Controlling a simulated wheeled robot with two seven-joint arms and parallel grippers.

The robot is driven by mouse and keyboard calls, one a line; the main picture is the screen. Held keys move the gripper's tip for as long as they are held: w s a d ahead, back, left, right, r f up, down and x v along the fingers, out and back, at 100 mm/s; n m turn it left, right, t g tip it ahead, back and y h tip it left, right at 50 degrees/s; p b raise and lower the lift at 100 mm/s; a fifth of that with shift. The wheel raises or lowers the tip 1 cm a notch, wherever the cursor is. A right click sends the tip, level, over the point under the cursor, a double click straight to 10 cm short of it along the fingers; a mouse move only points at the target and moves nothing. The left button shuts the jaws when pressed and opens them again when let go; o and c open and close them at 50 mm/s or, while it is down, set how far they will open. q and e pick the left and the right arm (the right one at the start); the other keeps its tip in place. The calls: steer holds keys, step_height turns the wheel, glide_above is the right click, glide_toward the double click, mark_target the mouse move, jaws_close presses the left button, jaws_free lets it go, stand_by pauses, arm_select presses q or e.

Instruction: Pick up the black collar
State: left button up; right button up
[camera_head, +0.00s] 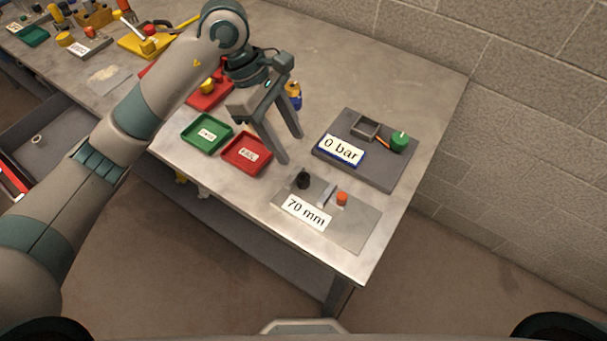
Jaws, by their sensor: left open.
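A small black cylindrical piece (304,180), which looks like the black collar, stands at the back left edge of a flat grey plate (353,231) near the table's front right. My left gripper (291,148) is open and empty. Its two fingers point down, just behind and to the left of the black piece, and appear apart from it. My right gripper is not in view.
On the plate are an orange piece (342,198), a grey strip and a "70 mm" label (306,212). Behind stands a dark block (388,174) with a "0 bar" label and green knob. Green (188,138) and red (236,166) trays lie left of the fingers.

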mark_target(304, 178)
arm_select(q)
steer(key=p+x, duration=0.1)
steer(key=x, duration=0.2)
steer(key=shift+d+f, duration=0.2)
steer(key=shift+f, duration=0.05)
steer(key=shift+s+d+f, duration=0.1)
steer(key=shift+f, duration=0.35)
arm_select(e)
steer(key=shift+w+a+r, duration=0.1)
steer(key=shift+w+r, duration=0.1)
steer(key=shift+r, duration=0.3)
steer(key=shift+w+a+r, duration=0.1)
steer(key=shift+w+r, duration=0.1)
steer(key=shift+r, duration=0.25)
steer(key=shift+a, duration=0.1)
arm_select(q)
steer(key=shift+f+p, duration=0.1)
steer(key=shift+p, duration=0.2)
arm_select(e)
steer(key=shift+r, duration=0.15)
